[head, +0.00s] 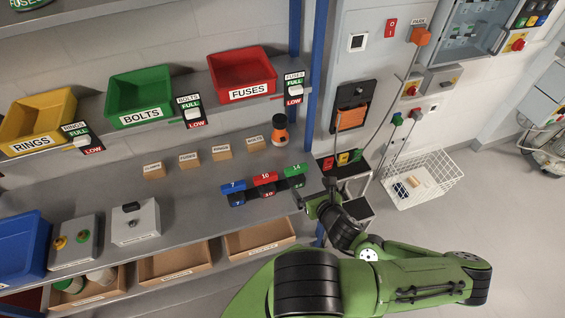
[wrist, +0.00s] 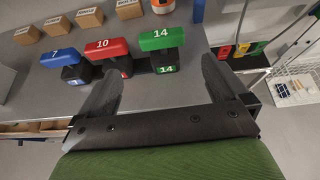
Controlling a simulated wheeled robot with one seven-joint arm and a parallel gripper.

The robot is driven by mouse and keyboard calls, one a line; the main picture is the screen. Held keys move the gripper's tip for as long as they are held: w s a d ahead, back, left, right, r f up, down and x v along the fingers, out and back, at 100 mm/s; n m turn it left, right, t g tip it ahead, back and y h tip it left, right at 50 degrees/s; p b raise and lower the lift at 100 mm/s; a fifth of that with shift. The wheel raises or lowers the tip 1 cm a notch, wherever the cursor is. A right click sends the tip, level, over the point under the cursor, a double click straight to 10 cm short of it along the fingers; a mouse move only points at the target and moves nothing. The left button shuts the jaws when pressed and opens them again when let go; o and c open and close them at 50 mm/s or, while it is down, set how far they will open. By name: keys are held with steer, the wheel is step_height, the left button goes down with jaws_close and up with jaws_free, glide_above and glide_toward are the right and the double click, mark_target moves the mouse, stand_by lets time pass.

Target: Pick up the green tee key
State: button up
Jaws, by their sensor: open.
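The green tee key (head: 294,170), marked 14, stands upright at the right end of a row of tee keys on the grey shelf. It also shows in the wrist view (wrist: 162,40), with its lower block marked 14 too. The red tee key (wrist: 106,49), marked 10, and the blue tee key (wrist: 61,57), marked 7, stand to its left. My gripper (wrist: 158,90) is open and empty. Its fingers reach toward the row, the green key showing beyond the gap between them. In the head view my gripper (head: 308,196) is just right of the row, partly hidden by my arm.
An orange and black device (head: 279,130) stands behind the keys, beside several small cardboard boxes (head: 221,152). A blue post (head: 315,75) rises at the shelf's right end. A small rack (head: 347,180) with coloured items stands right of the shelf.

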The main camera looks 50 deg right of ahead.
mark_target(295, 167)
steer(key=b+x, duration=0.3)
steer(key=b, duration=0.2)
steer(key=f+b+x, duration=0.1)
steer(key=b+x, duration=0.3)
steer(key=b, duration=0.2)
steer(key=shift+s+b, duration=0.15)
steer(key=shift+b, duration=0.15)
steer(key=shift+w+d+b, duration=0.1)
steer(key=shift+w+b, duration=0.4)
steer(key=shift+b, duration=0.75)
steer(key=x, duration=0.5)
steer(key=b+x, duration=0.1)
steer(key=x, duration=0.1)
steer(key=shift+w+d+r, duration=0.2)
steer(key=shift+w+d, duration=0.15)
steer(key=shift+s, duration=0.1)
steer(key=shift+c, duration=0.2)
steer(key=c, duration=0.7)
